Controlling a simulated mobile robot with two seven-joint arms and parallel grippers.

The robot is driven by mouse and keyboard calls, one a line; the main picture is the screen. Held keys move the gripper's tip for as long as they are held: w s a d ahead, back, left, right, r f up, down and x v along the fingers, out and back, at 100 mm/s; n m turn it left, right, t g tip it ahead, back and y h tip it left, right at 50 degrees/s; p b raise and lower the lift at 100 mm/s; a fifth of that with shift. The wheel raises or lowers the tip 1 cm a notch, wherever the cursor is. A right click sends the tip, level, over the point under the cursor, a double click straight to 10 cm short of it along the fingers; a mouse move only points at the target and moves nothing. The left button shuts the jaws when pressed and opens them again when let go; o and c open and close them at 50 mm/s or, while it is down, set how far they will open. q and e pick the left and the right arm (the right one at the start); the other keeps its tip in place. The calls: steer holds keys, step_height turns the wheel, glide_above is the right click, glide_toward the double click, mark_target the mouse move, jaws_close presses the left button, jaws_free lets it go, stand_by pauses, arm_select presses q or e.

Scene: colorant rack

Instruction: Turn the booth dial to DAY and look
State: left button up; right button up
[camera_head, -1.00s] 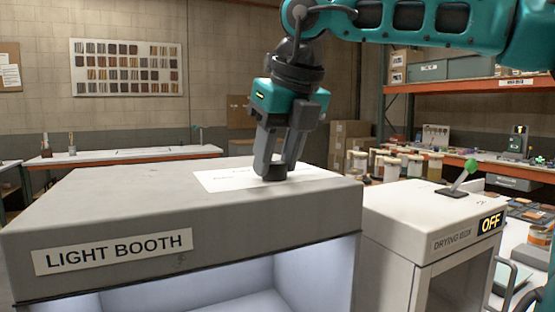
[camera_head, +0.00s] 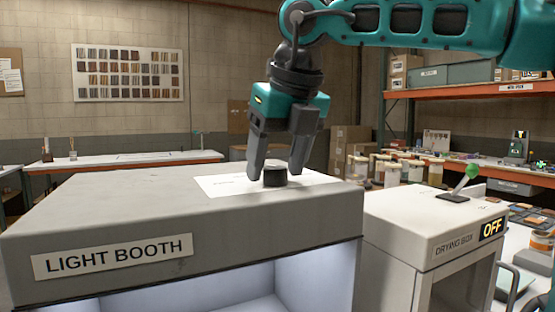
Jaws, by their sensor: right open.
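The light booth (camera_head: 110,215) is a grey box with a LIGHT BOOTH label (camera_head: 113,257) on its front and a lit interior. Its dial (camera_head: 275,177) is a small black knob on the booth's top, by a white sheet (camera_head: 218,186). The sheet's print is too small to read, and the dial's setting cannot be made out. My right gripper (camera_head: 276,174) is open and points down, with its fingertips apart on either side of the dial. I cannot tell whether either finger touches it. My left gripper is not in view.
A drying box (camera_head: 402,220) stands right of the booth, with a green-knobbed lever (camera_head: 463,182) on top and an OFF sign (camera_head: 491,227). Several jars (camera_head: 392,174) stand behind it. A sample board (camera_head: 127,72) hangs on the back wall.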

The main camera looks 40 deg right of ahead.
steer(key=p+v, duration=0.1)
steer(key=v, duration=1.2)
steer(key=shift+p, duration=0.3)
